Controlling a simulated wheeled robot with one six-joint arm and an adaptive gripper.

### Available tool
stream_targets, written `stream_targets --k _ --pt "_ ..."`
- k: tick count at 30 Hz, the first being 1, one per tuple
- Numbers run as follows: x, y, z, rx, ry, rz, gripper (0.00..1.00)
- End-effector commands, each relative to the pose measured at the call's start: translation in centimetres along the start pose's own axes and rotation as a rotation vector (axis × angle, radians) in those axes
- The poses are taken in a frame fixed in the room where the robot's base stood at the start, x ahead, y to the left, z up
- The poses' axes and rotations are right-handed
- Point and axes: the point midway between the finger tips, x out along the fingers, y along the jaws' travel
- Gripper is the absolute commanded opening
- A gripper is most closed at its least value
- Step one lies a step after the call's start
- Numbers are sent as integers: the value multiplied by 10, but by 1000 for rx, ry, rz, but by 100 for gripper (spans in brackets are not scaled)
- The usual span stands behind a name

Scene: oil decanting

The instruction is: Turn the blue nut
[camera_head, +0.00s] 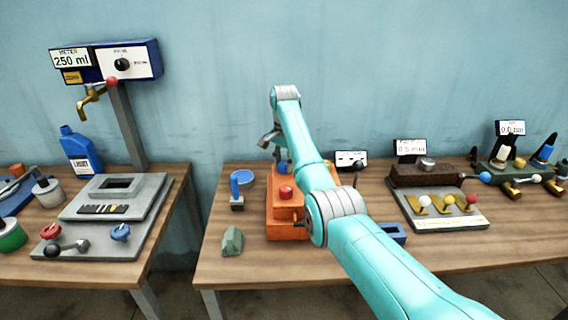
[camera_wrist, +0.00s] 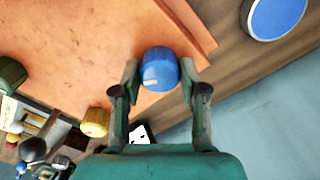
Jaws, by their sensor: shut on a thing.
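The blue nut (camera_wrist: 159,69) is a small blue cylinder with a pale mark on its side, on the orange block (camera_wrist: 70,45). In the wrist view it sits between the two fingers of my gripper (camera_wrist: 158,82), which is shut on it. In the head view my gripper (camera_head: 274,150) reaches down behind the orange block (camera_head: 288,222), and only a bit of the blue nut (camera_head: 284,167) shows there. My arm hides part of the block's right side.
A red knob (camera_head: 286,192) is on the block's front part. A blue-topped item (camera_head: 242,183) and a grey-green lump (camera_head: 232,241) stand left of it. A yellow nut (camera_wrist: 95,121) is near my gripper. A brown device (camera_head: 425,175) stands to the right. A gap separates the two tables.

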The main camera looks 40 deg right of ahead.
Motion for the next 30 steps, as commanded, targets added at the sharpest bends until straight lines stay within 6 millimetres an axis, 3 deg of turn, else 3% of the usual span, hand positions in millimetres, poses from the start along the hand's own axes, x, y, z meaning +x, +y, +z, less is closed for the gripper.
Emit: stream_targets --k 1,4,20,30 --pt "1 0 0 0 -1 1 45" --pt "1 0 0 0 -1 1 68" --pt "0 0 0 -20 0 0 68" --pt "0 0 0 -275 0 0 68"
